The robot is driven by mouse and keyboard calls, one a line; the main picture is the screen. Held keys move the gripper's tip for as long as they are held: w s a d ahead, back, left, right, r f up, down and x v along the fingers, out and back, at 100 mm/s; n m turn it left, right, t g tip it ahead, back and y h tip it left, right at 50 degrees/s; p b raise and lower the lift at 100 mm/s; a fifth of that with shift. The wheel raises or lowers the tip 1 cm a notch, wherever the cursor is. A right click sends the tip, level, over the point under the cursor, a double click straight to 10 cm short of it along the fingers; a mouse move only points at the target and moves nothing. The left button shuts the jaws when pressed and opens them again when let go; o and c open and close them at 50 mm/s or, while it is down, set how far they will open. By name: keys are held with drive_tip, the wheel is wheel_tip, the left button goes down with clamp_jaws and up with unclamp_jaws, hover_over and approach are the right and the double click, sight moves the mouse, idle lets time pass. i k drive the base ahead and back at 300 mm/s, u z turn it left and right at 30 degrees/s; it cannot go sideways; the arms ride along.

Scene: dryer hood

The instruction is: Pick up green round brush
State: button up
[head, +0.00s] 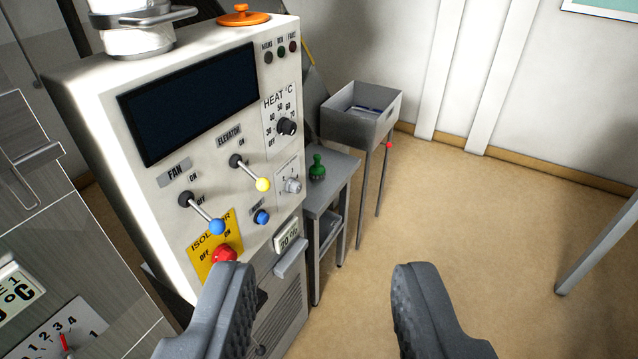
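A small green object with a narrow neck and round base (317,168) stands on the grey side table (340,172) just right of the control cabinet. It is the only green item on that table, and I cannot make out bristles at this size. My gripper (318,290) is open, with its two dark grey fingers wide apart at the bottom of the head view. Nothing is between the fingers. The green object is well beyond the fingertips and above them in the picture.
The white control cabinet (150,200) with levers and knobs stands close on the left. An orange knob-like object (243,15) sits on its top. Behind the table is a grey tray on legs (362,112). The tan floor (480,230) at right is mostly clear.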

sight(317, 170)
drive_tip(key=z, duration=0.85)
drive_tip(key=i, duration=1.75)
drive_tip(key=u, duration=0.45)
drive_tip(key=i, duration=1.1)
drive_tip(key=u, duration=0.7)
